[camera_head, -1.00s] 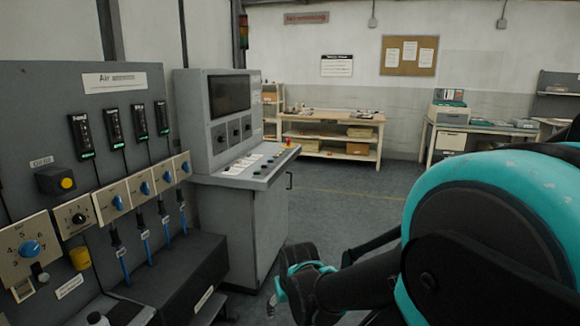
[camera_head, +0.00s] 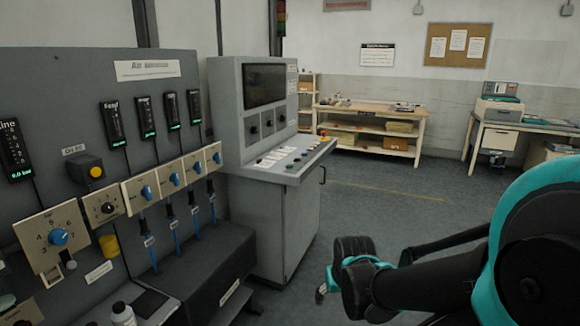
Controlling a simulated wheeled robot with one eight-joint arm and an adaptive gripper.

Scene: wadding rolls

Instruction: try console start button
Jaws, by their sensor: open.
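The grey console (camera_head: 276,225) stands left of the middle, with a dark screen (camera_head: 264,84) above a sloped desk (camera_head: 262,172). Small round buttons (camera_head: 290,165) and white labels (camera_head: 271,159) sit on the desk. A red knob (camera_head: 322,133) is at its far right end. The labels are too small to read, so I cannot tell which button is start. My gripper (camera_head: 322,291) is low in front and to the right of the console, apart from it, open, with nothing seen in it. Its fingers are partly hidden by my wrist.
A grey air panel (camera_head: 75,90) with gauges, blue knobs and blue-ended hoses fills the left. A white bottle (camera_head: 122,314) stands at its foot. A wooden bench (camera_head: 412,125) and a desk (camera_head: 494,126) stand at the back. The floor (camera_head: 390,205) between is clear.

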